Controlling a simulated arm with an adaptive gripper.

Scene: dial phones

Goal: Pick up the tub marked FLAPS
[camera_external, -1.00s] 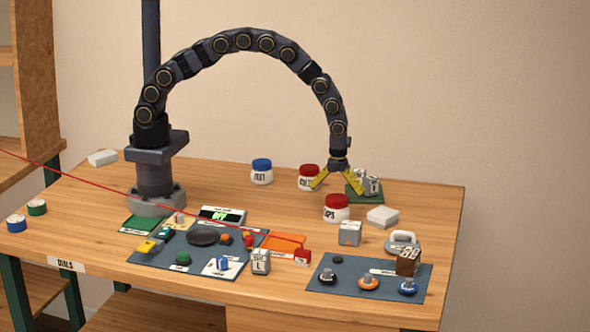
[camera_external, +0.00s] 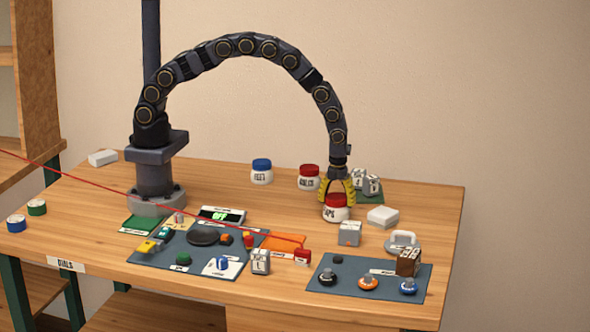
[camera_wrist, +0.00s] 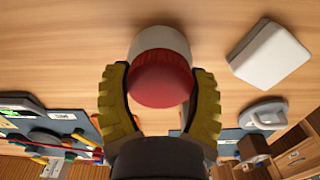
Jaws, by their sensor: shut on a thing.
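A white tub with a red lid (camera_external: 336,213) stands on the table right of the middle; its label is partly readable, ending in "APS". My gripper (camera_external: 336,193) has come down over it with its yellow fingers on both sides of the lid, shut on the tub. In the wrist view the red lid (camera_wrist: 160,80) sits between the two curved fingers (camera_wrist: 160,100), with the tub's white body beyond it. The tub appears upright and still on the table. Another white tub with a red lid (camera_external: 309,178) stands behind to the left, apart from the gripper.
A blue-lidded tub (camera_external: 262,172) stands further left. A white block (camera_external: 383,217) lies just right of the held tub, and a grey cube (camera_external: 350,233) in front. White tagged pieces (camera_external: 371,184) stand on a green mat behind. A dark panel with knobs (camera_external: 340,287) lies at the front right.

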